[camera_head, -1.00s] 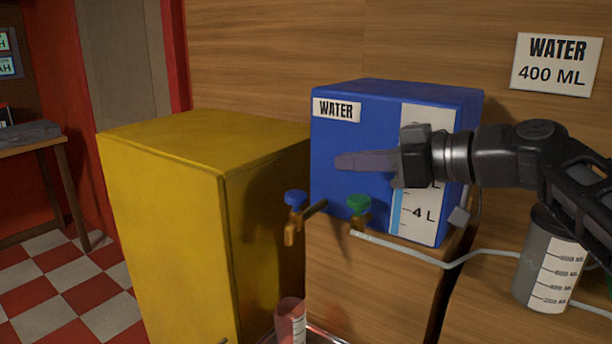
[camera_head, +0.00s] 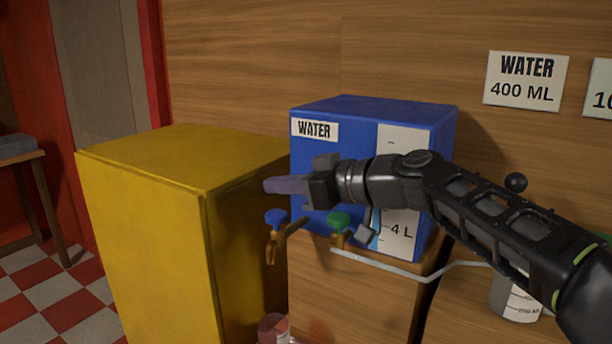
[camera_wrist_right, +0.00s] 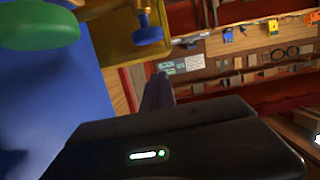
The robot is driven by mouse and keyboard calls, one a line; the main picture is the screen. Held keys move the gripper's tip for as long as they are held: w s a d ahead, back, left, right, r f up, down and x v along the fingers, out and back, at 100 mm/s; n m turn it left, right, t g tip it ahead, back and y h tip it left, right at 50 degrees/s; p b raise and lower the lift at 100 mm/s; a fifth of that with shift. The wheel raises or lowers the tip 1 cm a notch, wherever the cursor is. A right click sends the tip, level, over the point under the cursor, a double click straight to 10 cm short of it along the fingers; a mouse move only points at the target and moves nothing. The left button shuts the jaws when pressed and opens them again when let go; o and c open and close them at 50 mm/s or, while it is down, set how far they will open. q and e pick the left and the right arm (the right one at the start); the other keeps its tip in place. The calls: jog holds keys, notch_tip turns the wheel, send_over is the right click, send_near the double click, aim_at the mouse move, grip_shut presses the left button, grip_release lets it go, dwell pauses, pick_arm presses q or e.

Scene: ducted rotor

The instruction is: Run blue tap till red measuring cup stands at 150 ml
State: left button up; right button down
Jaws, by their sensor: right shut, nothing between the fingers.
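The blue tap (camera_head: 276,217) has a blue handle on a brass spout and sits on a pipe left of the blue water tank (camera_head: 350,108). Its blue handle also shows in the right wrist view (camera_wrist_right: 146,34), above the fingers. The red measuring cup (camera_head: 273,328) stands below the tap, cut by the lower picture edge; its water level cannot be read. My right gripper (camera_head: 270,185) is shut and empty, just above the blue handle and apart from it in the head view. Its fingers show in the wrist view (camera_wrist_right: 158,92). My left gripper is not in view.
A green tap (camera_head: 339,220) with a clear hose (camera_head: 395,262) sits right of the blue tap. A large yellow box (camera_head: 140,230) stands close on the left. The wooden wall is behind.

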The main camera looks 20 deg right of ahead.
aim_at(282, 216)
jog(key=shift+s+d+f, duration=0.1)
jog(key=shift+f, duration=1.85)
